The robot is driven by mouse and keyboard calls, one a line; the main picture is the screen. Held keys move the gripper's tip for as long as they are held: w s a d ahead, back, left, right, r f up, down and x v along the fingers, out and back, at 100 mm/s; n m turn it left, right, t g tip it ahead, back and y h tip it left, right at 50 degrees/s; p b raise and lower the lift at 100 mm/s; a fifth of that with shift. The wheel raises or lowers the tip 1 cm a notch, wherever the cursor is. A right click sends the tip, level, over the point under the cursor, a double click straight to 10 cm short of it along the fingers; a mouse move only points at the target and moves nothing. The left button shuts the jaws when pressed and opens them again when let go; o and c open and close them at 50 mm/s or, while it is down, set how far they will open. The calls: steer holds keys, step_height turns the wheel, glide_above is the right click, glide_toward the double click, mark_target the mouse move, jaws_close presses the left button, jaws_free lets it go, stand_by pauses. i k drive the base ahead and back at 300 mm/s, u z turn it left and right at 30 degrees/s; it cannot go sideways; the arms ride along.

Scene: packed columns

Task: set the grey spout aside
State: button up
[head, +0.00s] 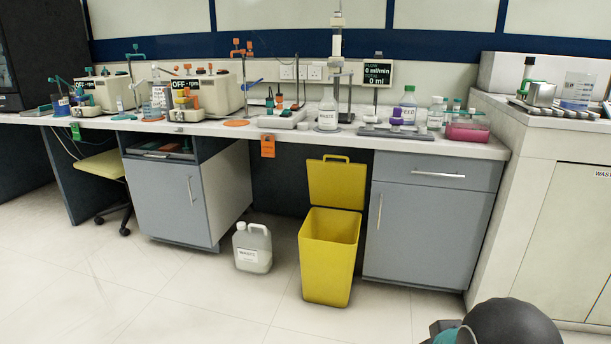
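I cannot pick out a grey spout for sure in the head view; the small parts on the bench are too fine to tell apart. A tall column on a stand (337,60) rises from the middle of the long bench (340,142), with a white-labelled bottle (328,112) at its foot. A flat grey tray (397,133) lies to the right of it. My gripper is not in view; only a dark rounded part of my arm shows at the bottom right.
A yellow bin (329,255) with its lid raised and a waste jug (252,248) stand on the floor before the bench. Pump units (208,95) crowd the bench's left half. A side counter (550,120) borders the right. Floor at left front is clear.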

mark_target(341, 64)
steer(key=u, duration=0.6)
steer(key=i, duration=0.95)
steer(key=u, duration=0.4)
steer(key=i, duration=0.8)
steer(key=z, duration=0.3)
